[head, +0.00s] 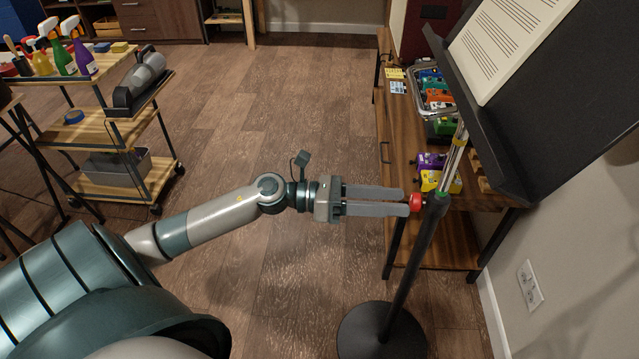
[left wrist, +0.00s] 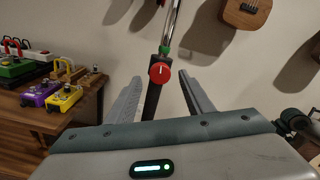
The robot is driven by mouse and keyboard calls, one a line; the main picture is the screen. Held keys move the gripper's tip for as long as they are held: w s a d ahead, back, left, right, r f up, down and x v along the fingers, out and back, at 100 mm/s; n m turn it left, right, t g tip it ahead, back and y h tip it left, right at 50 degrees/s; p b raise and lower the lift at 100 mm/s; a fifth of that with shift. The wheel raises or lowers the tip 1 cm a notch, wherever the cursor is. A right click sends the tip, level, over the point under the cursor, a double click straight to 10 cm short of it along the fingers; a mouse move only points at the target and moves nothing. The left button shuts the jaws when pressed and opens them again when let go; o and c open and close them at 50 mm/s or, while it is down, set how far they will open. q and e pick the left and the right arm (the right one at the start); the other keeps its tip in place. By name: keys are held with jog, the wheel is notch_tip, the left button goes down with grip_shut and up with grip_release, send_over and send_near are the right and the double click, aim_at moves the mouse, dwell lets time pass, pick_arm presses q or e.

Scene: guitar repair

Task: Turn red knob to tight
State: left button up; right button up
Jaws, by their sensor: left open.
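The red knob (head: 415,202) sits on the side of the black music stand's pole (head: 405,262), just below a green collar. In the left wrist view the red knob (left wrist: 160,73) faces me, with a white mark near upright on it. My left gripper (head: 408,201) reaches in from the left and is open. Its fingertips are at the knob, and in the left wrist view the two fingers (left wrist: 158,98) lie on either side of it with gaps. I cannot tell whether a finger touches it. My right gripper is not in view.
The stand holds a sheet of music (head: 508,42) on its black desk and has a round base (head: 381,335). A wooden table (head: 405,148) with several pedals stands behind the pole. A wheeled cart (head: 110,180) with spray bottles is at the left. Floor between is clear.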

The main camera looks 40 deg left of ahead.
pick_arm(q)
jog(key=b+v, duration=0.2)
jog(key=v, duration=1.2)
jog(key=shift+s+a, duration=0.15)
jog(key=shift+a, duration=0.05)
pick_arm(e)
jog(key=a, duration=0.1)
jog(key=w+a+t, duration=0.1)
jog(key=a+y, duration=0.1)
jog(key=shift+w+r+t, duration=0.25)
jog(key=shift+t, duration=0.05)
